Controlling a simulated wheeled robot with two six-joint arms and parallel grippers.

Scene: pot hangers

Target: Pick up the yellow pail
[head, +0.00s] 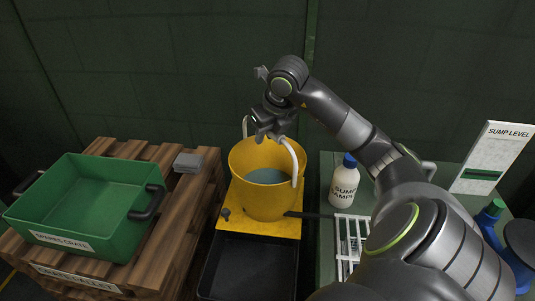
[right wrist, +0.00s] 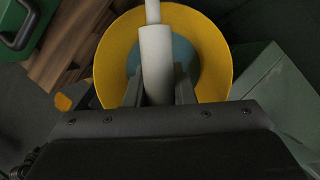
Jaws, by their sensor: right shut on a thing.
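The yellow pail (head: 262,205) stands upright on a yellow platform (head: 231,222) in the middle of the head view, with blue-grey contents inside. Its pale handle (head: 292,158) is raised over the opening. My right gripper (head: 268,130) is above the pail, shut on the top of the handle. In the right wrist view the pail's rim (right wrist: 217,45) shows beyond the fingers, and the white handle grip (right wrist: 156,62) lies between them. In the head view the arm partly hides the handle's top. I cannot tell whether the pail touches the platform. My left gripper is out of view.
At right, a green table holds a white bottle (head: 343,187), a white rack (head: 341,244) and a "SUMP LEVEL" sign (head: 491,160). A black tray (head: 247,268) lies in front.

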